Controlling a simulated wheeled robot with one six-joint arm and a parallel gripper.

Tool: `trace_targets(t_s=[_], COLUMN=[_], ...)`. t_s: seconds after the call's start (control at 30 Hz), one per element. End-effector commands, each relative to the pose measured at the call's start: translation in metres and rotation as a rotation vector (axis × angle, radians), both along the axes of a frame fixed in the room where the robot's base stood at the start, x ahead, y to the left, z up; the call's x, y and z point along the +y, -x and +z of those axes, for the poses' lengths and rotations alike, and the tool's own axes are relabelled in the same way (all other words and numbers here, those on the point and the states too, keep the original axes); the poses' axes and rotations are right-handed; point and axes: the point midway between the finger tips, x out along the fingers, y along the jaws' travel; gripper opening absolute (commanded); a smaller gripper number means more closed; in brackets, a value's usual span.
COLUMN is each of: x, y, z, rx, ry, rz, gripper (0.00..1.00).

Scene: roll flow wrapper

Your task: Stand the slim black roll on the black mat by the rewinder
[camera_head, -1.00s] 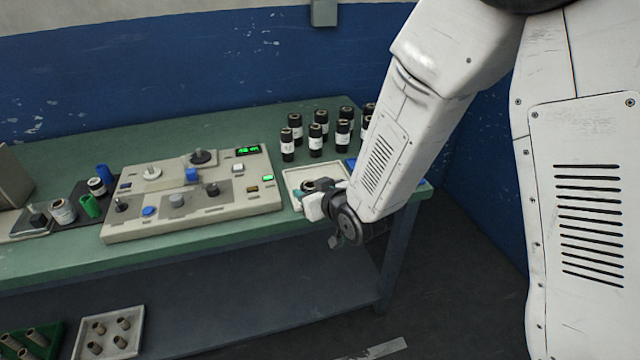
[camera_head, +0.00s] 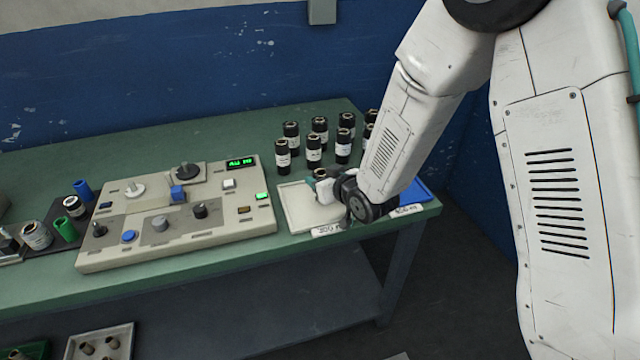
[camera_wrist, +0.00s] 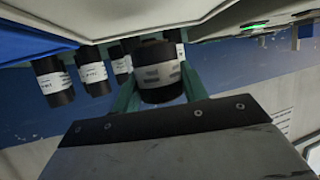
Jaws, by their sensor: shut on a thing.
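My gripper (camera_head: 318,183) is over the back right part of the white tray on the table. Its teal fingers, also seen in the wrist view (camera_wrist: 158,92), are shut on a black roll (camera_wrist: 160,72) with a white label. Only the dark top of this roll (camera_head: 320,173) shows in the head view; I cannot tell how slim it is beside the others. The black mat (camera_head: 62,243) lies left of the beige rewinder console (camera_head: 175,215).
Several black rolls with white labels (camera_head: 313,153) stand upright behind the white tray (camera_head: 296,207). A blue tray (camera_head: 418,193) is to its right, partly behind my arm. The console has knobs and posts sticking up. The lower shelf holds another tray (camera_head: 100,345) with small cores.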

Motion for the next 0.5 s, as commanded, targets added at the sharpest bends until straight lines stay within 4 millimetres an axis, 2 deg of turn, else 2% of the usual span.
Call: trace_targets(t_s=[0.2, 0.5], x=[0.01, 0.009], y=[0.003, 0.003], z=[-0.03, -0.032], rx=[0.003, 0.001], ry=[0.001, 0.001], rz=[0.013, 0.013], gripper=[0.2, 0.2])
